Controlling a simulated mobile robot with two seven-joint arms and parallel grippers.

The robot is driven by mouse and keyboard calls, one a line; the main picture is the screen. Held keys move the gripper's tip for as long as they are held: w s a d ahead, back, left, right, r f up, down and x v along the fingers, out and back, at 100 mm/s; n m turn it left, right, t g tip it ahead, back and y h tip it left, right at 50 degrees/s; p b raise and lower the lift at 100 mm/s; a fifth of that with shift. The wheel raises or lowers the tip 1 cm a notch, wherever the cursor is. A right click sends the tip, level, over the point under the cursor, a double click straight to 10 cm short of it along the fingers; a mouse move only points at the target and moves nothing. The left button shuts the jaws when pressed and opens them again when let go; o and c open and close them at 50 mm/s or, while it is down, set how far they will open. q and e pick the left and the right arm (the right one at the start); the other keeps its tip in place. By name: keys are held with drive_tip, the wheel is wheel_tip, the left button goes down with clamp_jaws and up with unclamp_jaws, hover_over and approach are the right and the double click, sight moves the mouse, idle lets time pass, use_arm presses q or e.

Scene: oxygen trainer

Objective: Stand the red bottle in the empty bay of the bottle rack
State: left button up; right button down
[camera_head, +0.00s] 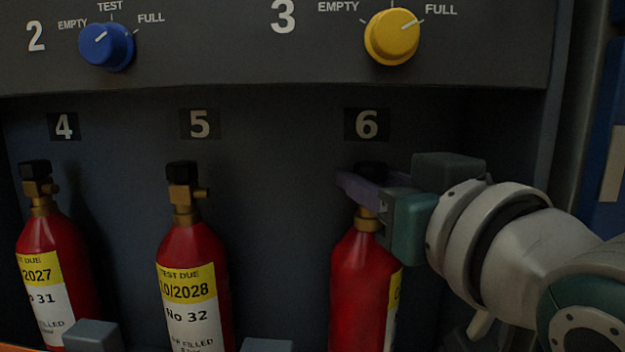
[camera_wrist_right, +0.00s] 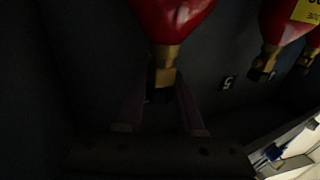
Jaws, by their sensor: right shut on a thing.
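The red bottle (camera_head: 362,290) is upright below the number 6 label (camera_head: 367,125). Its brass neck and dark cap are at the right gripper (camera_head: 366,191), which is shut on the neck from the right. My left gripper is not in view.
Two red bottles stand below labels 4 and 5, the left one (camera_head: 52,265) and the middle one (camera_head: 190,275). Grey blocks (camera_head: 93,336) stick up between bays. A panel with a blue knob (camera_head: 106,46) and a yellow knob (camera_head: 392,37) overhangs the bays. A side wall is close at right.

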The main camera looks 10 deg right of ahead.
drive_tip(key=shift+s+r, duration=0.15)
drive_tip(key=c, duration=0.9)
unclamp_jaws()
drive_tip(key=shift+a+f, duration=0.1)
drive_tip(key=shift+f, duration=0.2)
drive_tip(key=o, duration=0.4)
drive_tip(key=shift+w+r, duration=0.1)
drive_tip(key=shift+w, duration=0.1)
drive_tip(key=shift+s, duration=0.1)
drive_tip(key=shift+s, duration=0.25)
drive_tip(key=s+d+p, duration=0.1)
drive_tip(key=s+p, duration=0.3)
drive_tip(key=s, duration=0.6)
drive_tip(key=s+d+f+g, duration=0.1)
drive_tip(key=s+f+g, duration=0.3)
drive_tip(key=s+f, duration=0.1)
drive_tip(key=s+d+f+g+h, duration=0.1)
drive_tip(key=s+d+f+g, duration=0.1)
drive_tip(key=s+f+g, duration=0.3)
drive_tip(key=s+d+f+g, duration=0.1)
drive_tip(key=s+f+g, duration=0.4)
drive_tip(key=f, duration=0.1)
drive_tip(key=shift+s+d+f+n+h+p, duration=0.1)
drive_tip(key=shift+s+d+n+h+p, duration=0.1)
drive_tip(key=shift+d+n+h+p, duration=0.15)
